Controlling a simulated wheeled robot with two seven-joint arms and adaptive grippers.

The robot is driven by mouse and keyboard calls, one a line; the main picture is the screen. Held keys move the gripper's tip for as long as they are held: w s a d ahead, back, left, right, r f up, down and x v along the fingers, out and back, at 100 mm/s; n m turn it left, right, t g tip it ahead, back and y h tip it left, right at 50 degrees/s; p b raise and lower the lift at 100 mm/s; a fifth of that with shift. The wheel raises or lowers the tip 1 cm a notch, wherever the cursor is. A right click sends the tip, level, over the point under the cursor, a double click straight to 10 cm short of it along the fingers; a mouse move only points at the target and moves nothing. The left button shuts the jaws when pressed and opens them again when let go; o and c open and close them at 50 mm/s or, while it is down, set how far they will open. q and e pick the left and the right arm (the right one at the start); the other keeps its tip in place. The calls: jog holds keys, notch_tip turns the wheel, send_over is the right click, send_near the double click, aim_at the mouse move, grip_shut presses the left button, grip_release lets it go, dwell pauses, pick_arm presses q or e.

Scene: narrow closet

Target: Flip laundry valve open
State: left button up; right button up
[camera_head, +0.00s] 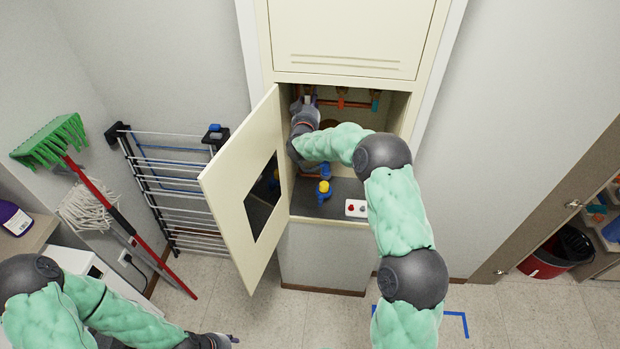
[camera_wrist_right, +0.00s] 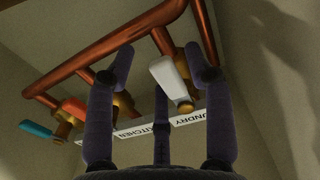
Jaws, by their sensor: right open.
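The laundry valve with a white lever handle (camera_wrist_right: 168,80) shows in the right wrist view, on a copper pipe above a label (camera_wrist_right: 190,118) partly reading "UNDRY". My right gripper (camera_head: 306,103) is inside the open cabinet at its upper left. In the wrist view its open fingers (camera_wrist_right: 160,80) are spread on either side of the white handle. I cannot tell whether any finger touches it. In the head view the gripper covers this valve. My left gripper (camera_head: 222,340) is low at the bottom edge, away from the cabinet; its jaws are unclear.
An orange-handled valve (camera_head: 341,92) and a teal-handled valve (camera_head: 375,98) are to the right. The cabinet door (camera_head: 235,185) stands open at left. A drying rack (camera_head: 175,185) stands left.

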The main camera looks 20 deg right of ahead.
jog(key=s+a+n+b, duration=0.1)
jog(key=s+a, duration=0.4)
jog(key=s, duration=0.5)
pick_arm(q)
notch_tip(320, 180, down, 10)
jog(key=b, duration=1)
pick_arm(e)
jog(key=s+a+f+n+g+y, duration=0.1)
jog(key=s+a+f+n+y, duration=0.1)
jog(key=s+f, duration=0.4)
jog(key=s+a+f+n+g+y, duration=0.1)
jog(key=s+a+f+n+y, duration=0.2)
jog(key=s+f, duration=0.4)
notch_tip(320, 180, down, 5)
jog(key=shift+s+a+f+n, duration=0.2)
jog(key=shift+a+n, duration=0.1)
jog(key=shift+n, duration=0.2)
